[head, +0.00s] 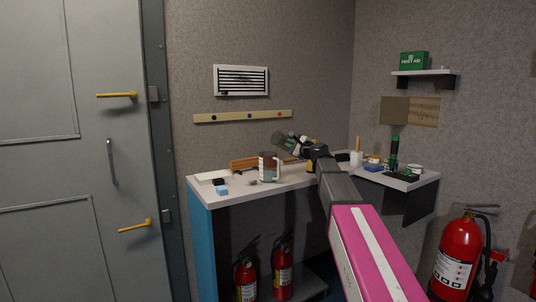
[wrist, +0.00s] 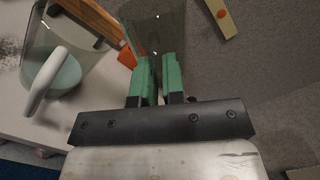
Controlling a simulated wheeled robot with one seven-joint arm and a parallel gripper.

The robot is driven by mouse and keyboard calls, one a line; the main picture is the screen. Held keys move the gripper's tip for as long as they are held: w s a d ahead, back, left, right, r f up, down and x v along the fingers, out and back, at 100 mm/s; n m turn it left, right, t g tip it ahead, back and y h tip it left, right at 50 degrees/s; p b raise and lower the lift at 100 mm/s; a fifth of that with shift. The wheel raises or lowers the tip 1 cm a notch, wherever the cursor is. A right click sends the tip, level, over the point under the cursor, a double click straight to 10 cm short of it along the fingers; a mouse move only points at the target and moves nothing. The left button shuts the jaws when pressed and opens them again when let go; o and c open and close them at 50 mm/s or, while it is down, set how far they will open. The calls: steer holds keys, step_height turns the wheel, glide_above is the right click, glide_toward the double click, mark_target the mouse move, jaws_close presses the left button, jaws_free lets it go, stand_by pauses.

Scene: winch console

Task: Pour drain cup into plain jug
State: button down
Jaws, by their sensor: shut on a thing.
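My gripper (head: 301,146) is shut on a clear, greyish cup (head: 283,140), which I take to be the drain cup. It holds the cup tilted above the counter, to the right of and higher than the jug. In the wrist view the green fingers (wrist: 159,62) close on the cup (wrist: 158,25), whose far end is cut off by the frame. The jug (head: 268,168) is clear with a white handle and stands upright on the counter. It also shows at the left of the wrist view (wrist: 42,38), with something pale grey-green in it. Whether the cup holds liquid I cannot tell.
An orange-brown wooden piece (head: 245,163) lies behind the jug. A blue block (head: 222,190) and a white box (head: 211,177) lie on the counter's (head: 235,200) left end. A white cup (head: 356,158) and a green bottle (head: 394,152) stand right, beyond my arm.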

steer(key=shift+f+m, duration=0.2)
steer(key=shift+m, duration=0.2)
steer(key=shift+r+m+y, duration=0.3)
steer(key=shift+r+m, duration=0.05)
steer(key=shift+m, duration=0.15)
steer(key=shift+w+d+f+m+g, duration=0.2)
steer(key=shift+f+m+g, duration=0.15)
steer(key=shift+m, duration=0.55)
steer(key=w+d+f+m+g, duration=0.1)
steer(key=w+d+f+m, duration=0.15)
steer(key=f+m, duration=0.35)
steer(key=shift+m+y, duration=0.3)
steer(key=shift+y, duration=0.1)
steer(key=shift+d+r, duration=0.15)
steer(key=shift+r, duration=0.8)
steer(key=shift+d+r, duration=0.2)
steer(key=shift+r, duration=0.7)
steer(key=shift+d+r, duration=0.15)
steer(key=shift+r, duration=0.8)
steer(key=shift+s, duration=0.1)
